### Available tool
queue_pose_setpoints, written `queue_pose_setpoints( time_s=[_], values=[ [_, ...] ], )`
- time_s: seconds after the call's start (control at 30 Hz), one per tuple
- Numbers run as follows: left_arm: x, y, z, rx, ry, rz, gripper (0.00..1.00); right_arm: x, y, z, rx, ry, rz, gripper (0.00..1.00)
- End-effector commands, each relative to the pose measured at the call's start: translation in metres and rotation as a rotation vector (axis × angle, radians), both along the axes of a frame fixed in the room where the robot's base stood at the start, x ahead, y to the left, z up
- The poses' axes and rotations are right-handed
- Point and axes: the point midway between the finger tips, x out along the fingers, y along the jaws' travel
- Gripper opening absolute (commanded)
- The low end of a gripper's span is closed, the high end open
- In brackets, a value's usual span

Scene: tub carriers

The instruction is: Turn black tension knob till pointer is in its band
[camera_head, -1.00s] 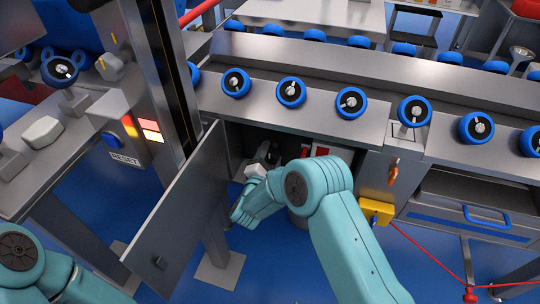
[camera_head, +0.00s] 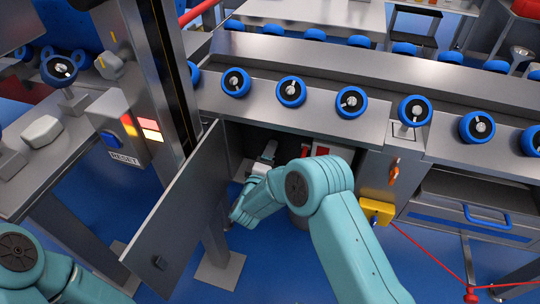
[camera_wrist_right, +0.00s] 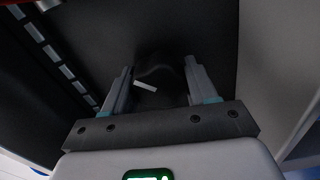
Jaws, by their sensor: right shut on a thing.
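The black tension knob (camera_wrist_right: 158,72) shows dark against a dark panel in the right wrist view, between the two fingers. A short white bar (camera_wrist_right: 146,86), tilted down to the right, shows at the knob's near side. My right gripper (camera_wrist_right: 160,80) is shut on the knob. In the head view my right gripper (camera_head: 268,152) reaches into the open cabinet under the machine, and the knob is hidden there. I cannot make out the pointer's band in either view. My left gripper is out of view; only part of that arm shows at the lower left.
The grey cabinet door (camera_head: 178,205) stands open left of my right arm. A yellow box (camera_head: 376,211) with a red cord is right of the cabinet. Blue-rimmed dials (camera_head: 291,91) line the machine above. A RESET panel (camera_head: 122,130) stands at the left.

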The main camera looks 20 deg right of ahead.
Motion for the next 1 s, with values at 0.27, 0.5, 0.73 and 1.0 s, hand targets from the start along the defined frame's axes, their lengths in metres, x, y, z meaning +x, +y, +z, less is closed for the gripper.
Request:
queue_pose_setpoints(
  time_s=[0.27, 0.5, 0.73, 1.0],
  values=[
    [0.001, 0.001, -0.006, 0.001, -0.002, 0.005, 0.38, 0.001, 0.001, 0.001, 0.218, -0.149, 0.005, 0.27],
    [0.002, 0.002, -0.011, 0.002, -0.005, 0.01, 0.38, 0.0, 0.001, 0.001, 0.397, -0.27, 0.005, 0.27],
    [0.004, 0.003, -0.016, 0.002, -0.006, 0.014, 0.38, 0.0, 0.001, 0.002, 0.537, -0.363, 0.005, 0.27],
    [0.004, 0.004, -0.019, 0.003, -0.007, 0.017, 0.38, 0.0, 0.0, 0.003, 0.635, -0.43, 0.005, 0.27]
  ],
)
